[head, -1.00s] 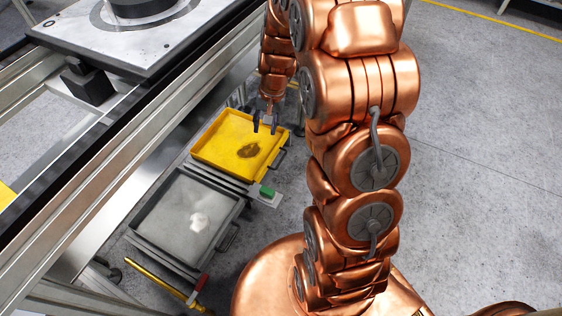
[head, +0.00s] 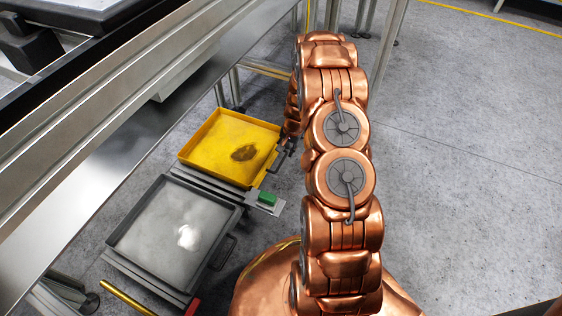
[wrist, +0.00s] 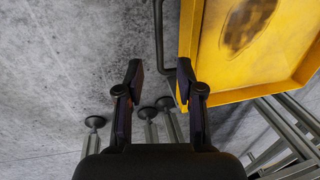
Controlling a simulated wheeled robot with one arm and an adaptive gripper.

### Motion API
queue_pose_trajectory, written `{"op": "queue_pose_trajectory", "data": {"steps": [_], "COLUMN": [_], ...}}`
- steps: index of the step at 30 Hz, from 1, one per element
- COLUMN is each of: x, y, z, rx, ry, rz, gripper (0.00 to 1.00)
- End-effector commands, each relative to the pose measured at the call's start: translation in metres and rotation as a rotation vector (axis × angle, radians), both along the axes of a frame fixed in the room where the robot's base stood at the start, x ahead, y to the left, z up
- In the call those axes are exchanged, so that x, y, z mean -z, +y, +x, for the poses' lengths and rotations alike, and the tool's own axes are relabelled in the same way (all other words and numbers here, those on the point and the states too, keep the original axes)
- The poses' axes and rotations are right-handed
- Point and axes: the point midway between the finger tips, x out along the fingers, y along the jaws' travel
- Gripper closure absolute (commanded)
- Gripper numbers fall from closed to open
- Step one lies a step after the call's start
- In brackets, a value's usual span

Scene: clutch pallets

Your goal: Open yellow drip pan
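The yellow drip pan (head: 208,131) is a shallow tray with a dark stain inside, level in the head view. Its dark bar handle (head: 282,160) is on the right side. My gripper (head: 289,146) is low beside that handle, partly hidden by my arm. In the wrist view, my gripper (wrist: 160,69) is open, with its two fingers apart. The handle (wrist: 158,35) runs between the fingertips in the picture; I cannot tell whether they touch it. The pan's yellow edge (wrist: 189,40) lies just right of the right finger.
A grey drip pan (head: 150,190) sits in front of the yellow one. A green block (head: 267,198) lies on the rail between them. A metal conveyor frame (head: 100,150) overhangs on the left. Metal legs (wrist: 290,130) stand near the pan. The floor (head: 460,180) on the right is clear.

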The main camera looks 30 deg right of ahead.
Motion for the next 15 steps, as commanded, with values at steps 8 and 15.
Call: {"op": "queue_pose_trajectory", "data": {"steps": [8, 15], "x": [0.022, 0.058], "y": [-0.001, 0.004], "z": [0.002, 0.008], "rx": [0.003, 0.002], "ry": [0.000, 0.001], "rz": [0.000, 0.000], "gripper": [0.63, 0.63]}}
